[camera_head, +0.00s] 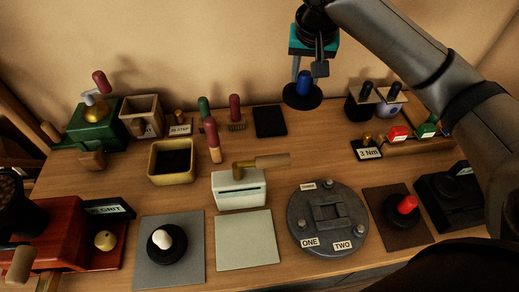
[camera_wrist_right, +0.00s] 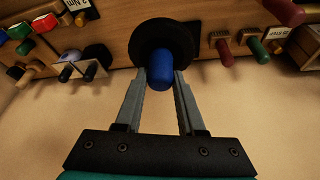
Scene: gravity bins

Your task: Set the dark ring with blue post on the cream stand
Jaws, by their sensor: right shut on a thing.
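My right gripper (camera_head: 304,78) is shut on the blue post of the dark ring with blue post (camera_head: 302,97), in the upper middle of the head view. The ring hangs below the fingers and looks clear of the table. In the right wrist view, the fingertips (camera_wrist_right: 160,76) sit either side of the blue post (camera_wrist_right: 162,57), with the black ring (camera_wrist_right: 162,30) beyond it. The cream stand (camera_head: 247,240), a flat square plate, lies bare at the front middle of the table, well below the ring in the picture. My left gripper is not in view.
A grey plate (camera_head: 152,273) with a white-posted ring lies left of the cream stand. A round grey fixture (camera_head: 327,252) is to its right, and a white box (camera_head: 238,191) with a wooden-handled lever stands just behind it. A black pad (camera_head: 270,121) lies at the back.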

